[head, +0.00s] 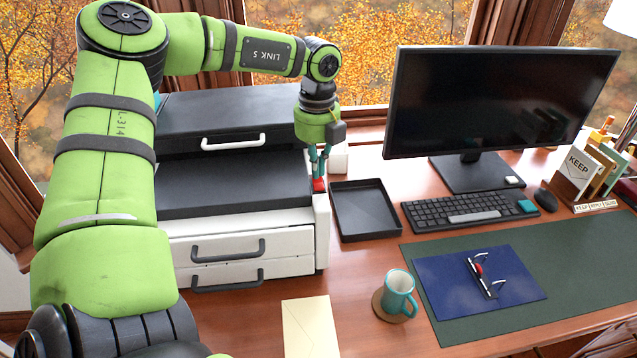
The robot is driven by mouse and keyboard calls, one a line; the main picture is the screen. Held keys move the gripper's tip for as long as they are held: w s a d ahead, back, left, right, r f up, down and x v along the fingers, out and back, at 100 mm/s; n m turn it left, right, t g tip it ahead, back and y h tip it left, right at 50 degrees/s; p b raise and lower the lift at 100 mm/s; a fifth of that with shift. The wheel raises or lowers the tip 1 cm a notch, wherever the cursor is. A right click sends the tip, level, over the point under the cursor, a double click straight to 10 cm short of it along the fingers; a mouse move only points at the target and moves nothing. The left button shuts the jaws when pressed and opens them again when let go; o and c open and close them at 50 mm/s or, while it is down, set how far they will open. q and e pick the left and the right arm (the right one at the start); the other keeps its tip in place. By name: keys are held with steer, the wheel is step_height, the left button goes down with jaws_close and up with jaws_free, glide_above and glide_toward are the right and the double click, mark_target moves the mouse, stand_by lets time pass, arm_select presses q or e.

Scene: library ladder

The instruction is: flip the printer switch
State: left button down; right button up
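The printer (318,232), white with black top parts, stands at the left back of the desk. Its small red switch (319,186) is on the white right-hand strip of its top. My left gripper (319,176) points down just above the switch, its teal fingers drawn together at the tips. I cannot tell whether the tips touch the switch, and they hide part of it. The switch's position is too small to read. My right gripper is not in view.
A black tray (364,211) lies right of the printer. Beyond it are a keyboard (455,212), monitor (490,105) and mouse (545,199). A teal mug (397,293), an envelope (310,328) and a blue folder (445,290) on a green mat (580,265) lie in front.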

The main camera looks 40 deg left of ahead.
arm_select(q)
steer(key=shift+f+b, duration=0.5)
steer(key=shift+f, duration=0.05)
steer(key=shift+r, duration=0.1)
steer(key=shift+r+p, duration=1.6)
steer(key=shift+r, duration=1.9)
